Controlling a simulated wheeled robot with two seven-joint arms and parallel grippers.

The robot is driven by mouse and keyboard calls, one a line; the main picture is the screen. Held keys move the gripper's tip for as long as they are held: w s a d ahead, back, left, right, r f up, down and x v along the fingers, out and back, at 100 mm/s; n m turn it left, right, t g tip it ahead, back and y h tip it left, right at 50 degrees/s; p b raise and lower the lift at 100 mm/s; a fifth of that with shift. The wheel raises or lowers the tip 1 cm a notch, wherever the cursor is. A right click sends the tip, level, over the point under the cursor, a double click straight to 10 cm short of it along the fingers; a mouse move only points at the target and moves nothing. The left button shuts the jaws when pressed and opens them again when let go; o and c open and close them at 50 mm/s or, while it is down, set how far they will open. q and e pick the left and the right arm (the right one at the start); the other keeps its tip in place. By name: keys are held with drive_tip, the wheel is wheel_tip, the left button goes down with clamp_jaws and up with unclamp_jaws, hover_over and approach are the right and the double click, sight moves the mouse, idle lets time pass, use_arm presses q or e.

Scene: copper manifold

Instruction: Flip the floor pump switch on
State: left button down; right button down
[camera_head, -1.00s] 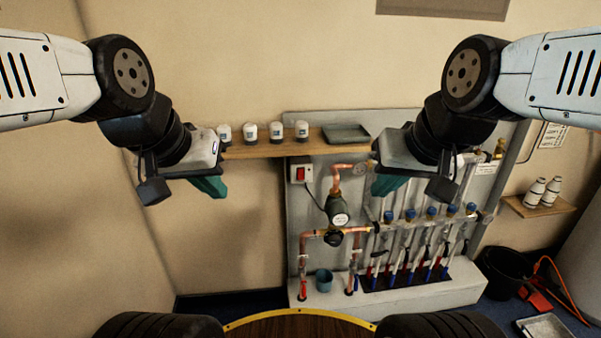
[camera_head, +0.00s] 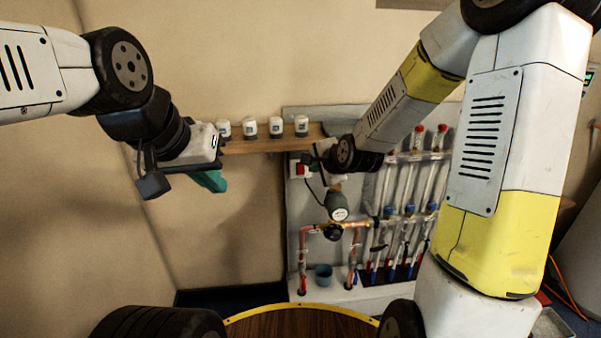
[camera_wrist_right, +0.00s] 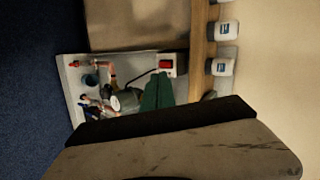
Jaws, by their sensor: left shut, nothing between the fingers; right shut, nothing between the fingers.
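The red pump switch (camera_head: 301,170) sits in a white box on the left edge of the grey manifold board, just under the wooden shelf. It also shows in the right wrist view (camera_wrist_right: 167,66). A cable runs from it to the green-grey pump (camera_head: 337,203). My right gripper, with teal fingers (camera_wrist_right: 159,78), is shut and empty, and its fingertips appear close to the switch box in the wrist view. I cannot tell whether they touch it. In the head view my right wrist mostly hides that gripper. My left gripper (camera_head: 212,181) is shut and empty, left of the board.
Several white-capped jars (camera_head: 249,127) stand on the wooden shelf (camera_head: 258,147) close above the switch. Copper pipes (camera_head: 303,245) and a blue cup (camera_head: 323,275) are below. My right arm covers the right side of the board. The wall left of the board is clear.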

sight(300, 175)
drive_tip(key=w+a+f+m+t+h, duration=0.1)
drive_tip(key=w+f+m+t, duration=0.1)
drive_tip(key=f+m, duration=0.5)
drive_tip(key=w+a+f+m+t+h, duration=0.1)
drive_tip(key=w+f+m+t, duration=0.2)
drive_tip(key=f+m, duration=0.4)
drive_tip(key=m, duration=0.7)
drive_tip(key=shift+w+m+t, duration=0.15)
drive_tip(key=shift+m+t, duration=0.15)
drive_tip(key=shift+t, duration=0.1)
drive_tip(key=shift+w, duration=0.1)
drive_tip(key=x, duration=1.4)
drive_tip(key=shift+d, duration=0.1)
